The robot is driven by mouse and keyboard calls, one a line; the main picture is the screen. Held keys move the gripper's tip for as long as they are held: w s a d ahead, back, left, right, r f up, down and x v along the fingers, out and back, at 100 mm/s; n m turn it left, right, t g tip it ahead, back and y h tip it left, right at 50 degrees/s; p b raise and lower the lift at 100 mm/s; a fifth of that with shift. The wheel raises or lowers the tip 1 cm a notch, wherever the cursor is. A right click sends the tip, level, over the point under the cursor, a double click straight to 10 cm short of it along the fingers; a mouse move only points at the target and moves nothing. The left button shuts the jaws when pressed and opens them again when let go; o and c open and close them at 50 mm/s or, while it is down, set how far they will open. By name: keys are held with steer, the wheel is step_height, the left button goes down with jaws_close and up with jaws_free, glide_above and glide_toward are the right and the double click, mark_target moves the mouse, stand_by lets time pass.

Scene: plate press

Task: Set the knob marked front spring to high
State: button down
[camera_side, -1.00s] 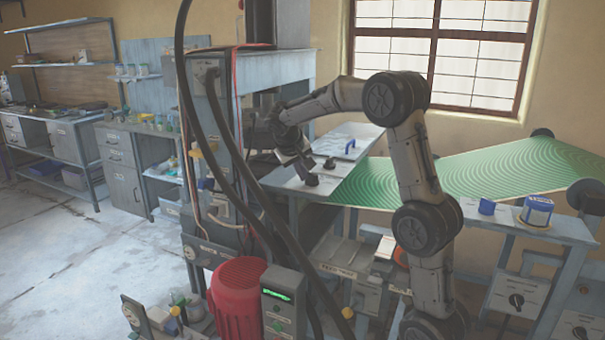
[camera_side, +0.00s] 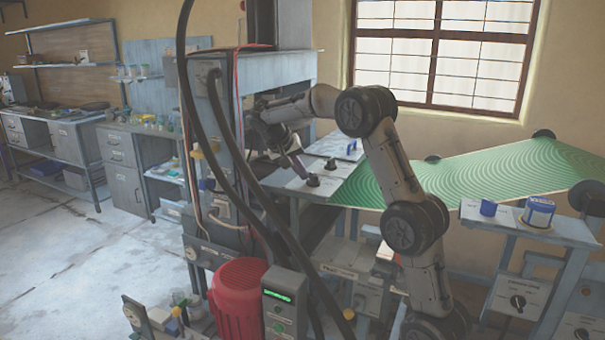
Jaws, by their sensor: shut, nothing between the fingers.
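A grey press panel (camera_side: 335,187) carries two small black knobs. One black knob (camera_side: 313,180) sits near the panel's front edge, and another black knob (camera_side: 331,164) sits farther back. Their markings are too small to read, so I cannot tell which is front spring or how either is set. My gripper (camera_side: 303,172) is shut and empty. It points down just left of and above the nearer knob; whether it touches the knob I cannot tell.
A blue handle (camera_side: 351,147) stands at the back of the panel. A green patterned sheet (camera_side: 480,170) stretches to the right. The press frame (camera_side: 225,130) and thick black cables stand close on the left. A control box with a dial (camera_side: 517,301) is at lower right.

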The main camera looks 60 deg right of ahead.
steer(key=m+g, duration=0.1)
steer(key=d+m+y, duration=0.1)
steer(key=m, duration=0.1)
steer(key=m+g, duration=0.1)
steer(key=shift+w+d+g, duration=0.15)
steer(key=shift+w+g, duration=0.1)
steer(key=shift+g, duration=0.05)
steer(key=shift+d, duration=0.85)
steer(key=shift+s, duration=0.15)
stand_by(1.2)
